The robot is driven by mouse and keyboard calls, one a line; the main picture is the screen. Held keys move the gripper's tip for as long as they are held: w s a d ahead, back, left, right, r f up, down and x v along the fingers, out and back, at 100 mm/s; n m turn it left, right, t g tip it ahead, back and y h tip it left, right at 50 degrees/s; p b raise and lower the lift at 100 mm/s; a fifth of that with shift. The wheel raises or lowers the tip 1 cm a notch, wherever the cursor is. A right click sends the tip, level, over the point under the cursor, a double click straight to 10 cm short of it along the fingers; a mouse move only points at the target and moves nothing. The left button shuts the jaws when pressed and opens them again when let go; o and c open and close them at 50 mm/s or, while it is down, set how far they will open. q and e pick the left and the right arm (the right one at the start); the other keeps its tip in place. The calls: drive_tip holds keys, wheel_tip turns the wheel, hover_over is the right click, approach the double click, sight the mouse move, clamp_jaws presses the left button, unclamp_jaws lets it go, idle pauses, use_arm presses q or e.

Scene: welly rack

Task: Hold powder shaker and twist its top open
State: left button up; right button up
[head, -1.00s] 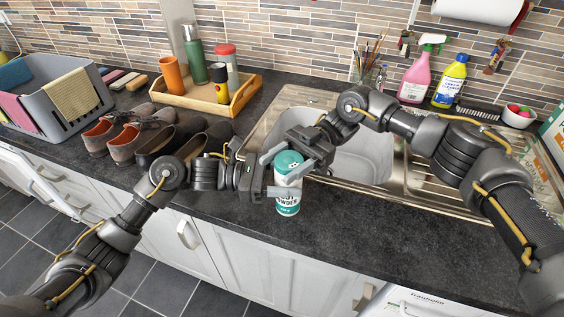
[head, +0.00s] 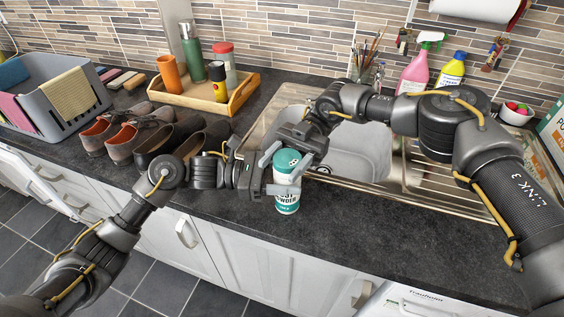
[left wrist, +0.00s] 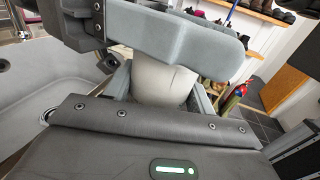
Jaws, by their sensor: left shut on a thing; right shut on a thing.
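The powder shaker (head: 287,204) is a white and green bottle with a teal top (head: 286,161), upright at the counter's front edge, before the sink. My left gripper (head: 284,190) comes in from the left and is shut on the shaker's body. In the left wrist view the pale body (left wrist: 163,80) shows between the grey fingers (left wrist: 165,85). My right gripper (head: 287,157) reaches over from the sink side and is shut on the teal top. The fingers hide parts of the shaker. I cannot tell whether the top has turned.
The sink (head: 355,150) lies right behind the shaker. A wooden tray (head: 240,98) with bottles, two pairs of shoes (head: 125,137) and a grey basket (head: 45,125) stand at the left. Spray and cleaner bottles (head: 414,72) stand at the back right. The front counter at the right is clear.

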sight(295, 151)
drive_tip(key=o, duration=1)
drive_tip(key=shift+d, duration=0.1)
drive_tip(key=shift+v, duration=3.8)
use_arm(q)
drive_tip(key=o, duration=1.1)
drive_tip(key=shift+o, duration=0.2)
